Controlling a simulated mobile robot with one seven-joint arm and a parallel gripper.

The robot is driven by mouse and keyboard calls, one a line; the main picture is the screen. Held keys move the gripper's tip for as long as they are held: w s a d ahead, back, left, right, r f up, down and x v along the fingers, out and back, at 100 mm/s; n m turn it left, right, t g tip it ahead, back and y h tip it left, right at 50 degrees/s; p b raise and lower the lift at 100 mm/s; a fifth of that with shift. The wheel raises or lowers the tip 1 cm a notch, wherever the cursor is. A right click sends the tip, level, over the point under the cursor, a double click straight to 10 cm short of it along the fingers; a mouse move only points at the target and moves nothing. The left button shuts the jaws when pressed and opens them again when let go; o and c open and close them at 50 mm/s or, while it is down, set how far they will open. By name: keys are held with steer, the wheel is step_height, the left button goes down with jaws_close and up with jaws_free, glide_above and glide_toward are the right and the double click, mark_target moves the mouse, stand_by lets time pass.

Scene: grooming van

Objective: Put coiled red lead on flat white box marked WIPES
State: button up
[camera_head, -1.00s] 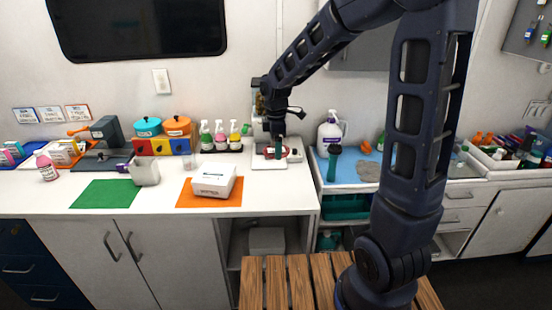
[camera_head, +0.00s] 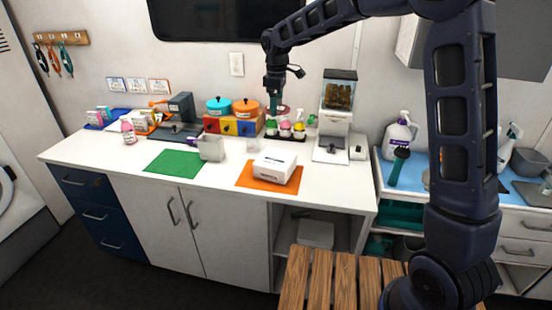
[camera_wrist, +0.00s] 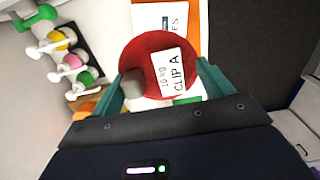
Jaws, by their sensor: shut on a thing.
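The coiled red lead (camera_wrist: 148,48) is between the green fingers of my gripper (camera_wrist: 160,84) in the wrist view. It is round, with a white tag reading "10 kg CLIP A" and a grey piece at its side. In the head view my gripper (camera_head: 275,103) is shut on the lead (camera_head: 284,110) and holds it above the counter, near the pump bottles. The flat white box (camera_head: 274,167) lies on the orange mat, nearer the front edge than my gripper. In the wrist view part of the box (camera_wrist: 178,18) shows beyond the lead, its label partly hidden.
The orange mat (camera_head: 252,181) lies under the box. Pump bottles (camera_head: 299,131) and a dispenser with a bare base plate (camera_head: 331,151) stand behind. The counter's front strip is clear.

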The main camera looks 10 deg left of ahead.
mark_target(276, 158)
step_height(276, 158, down, 20)
steer(key=shift+a+r, duration=0.1)
steer(key=shift+a, duration=0.05)
stand_by(0.5)
steer(key=o, duration=1)
step_height(276, 158, up, 12)
